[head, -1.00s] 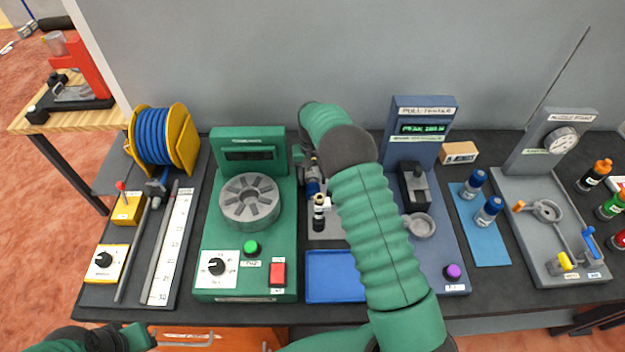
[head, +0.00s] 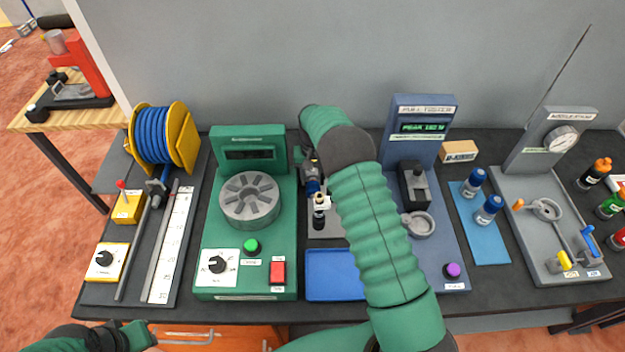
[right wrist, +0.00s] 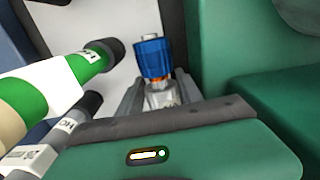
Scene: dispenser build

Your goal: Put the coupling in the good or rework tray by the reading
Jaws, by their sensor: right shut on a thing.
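The coupling has a blue collar (right wrist: 153,58) and a silver end. In the right wrist view it sits between the grey fingers of my right gripper (right wrist: 158,92), which is shut on it. The blue pull tester (head: 414,150) has a lit display that reads PEAK and a number too small to read surely. An empty blue tray (head: 335,296) lies at the front middle; I cannot read a label on it. My left gripper (head: 140,334) is at the lower left, its jaws unclear.
A green machine with a grey chuck (head: 249,200) stands left of the right gripper. Black-capped tools (head: 319,218) stand on a grey plate below the gripper. A light blue mat (head: 482,250) with two blue-capped fittings and a dial gauge stand (head: 550,220) are at right. My right arm hides part of the middle.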

